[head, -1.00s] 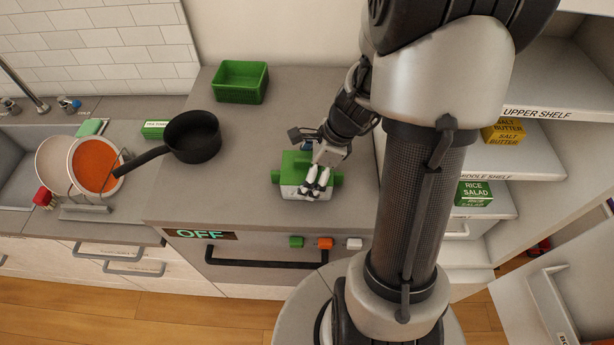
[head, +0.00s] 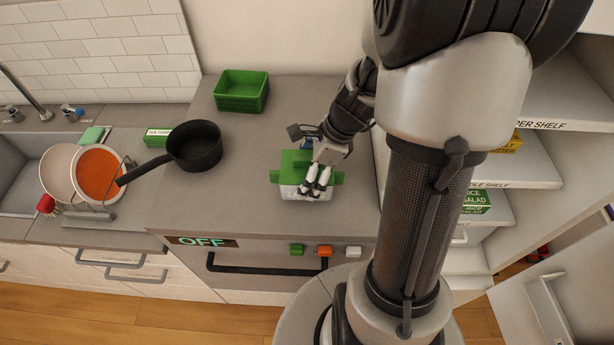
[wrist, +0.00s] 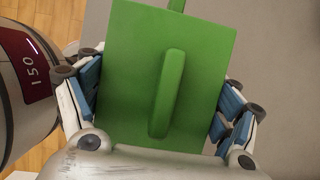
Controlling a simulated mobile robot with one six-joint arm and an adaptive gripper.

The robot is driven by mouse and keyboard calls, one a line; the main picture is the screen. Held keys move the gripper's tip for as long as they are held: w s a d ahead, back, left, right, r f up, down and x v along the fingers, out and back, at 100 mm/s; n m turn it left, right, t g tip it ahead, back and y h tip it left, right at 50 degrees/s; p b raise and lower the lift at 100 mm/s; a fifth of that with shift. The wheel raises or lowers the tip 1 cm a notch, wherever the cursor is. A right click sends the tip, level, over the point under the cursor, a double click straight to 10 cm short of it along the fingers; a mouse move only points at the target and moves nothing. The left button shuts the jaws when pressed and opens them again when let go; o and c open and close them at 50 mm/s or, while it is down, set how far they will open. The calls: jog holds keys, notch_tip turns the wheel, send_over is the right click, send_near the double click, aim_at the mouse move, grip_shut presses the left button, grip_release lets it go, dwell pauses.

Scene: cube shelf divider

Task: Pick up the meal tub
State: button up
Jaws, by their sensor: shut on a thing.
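The meal tub (head: 294,160) is a pale box with a green lid and green side handles. It is on the grey counter, near the front edge. It also shows in the wrist view (wrist: 200,45), where the square green lid with its raised bar fills the middle. My gripper (head: 316,188) is over the tub from above, and in the wrist view its blue-padded fingers (wrist: 158,102) close on two opposite sides of it. The tub looks level. I cannot tell whether its underside touches the counter.
A black saucepan (head: 195,146) and a green basket (head: 242,91) stand left of the tub. The dish rack with plates (head: 98,172) is by the sink. The white shelf unit (head: 520,172) with labelled boxes stands right. The counter between saucepan and tub is clear.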

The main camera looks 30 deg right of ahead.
notch_tip(320, 180, up, 17)
jog(key=p, duration=0.4)
jog(key=shift+f, duration=0.15)
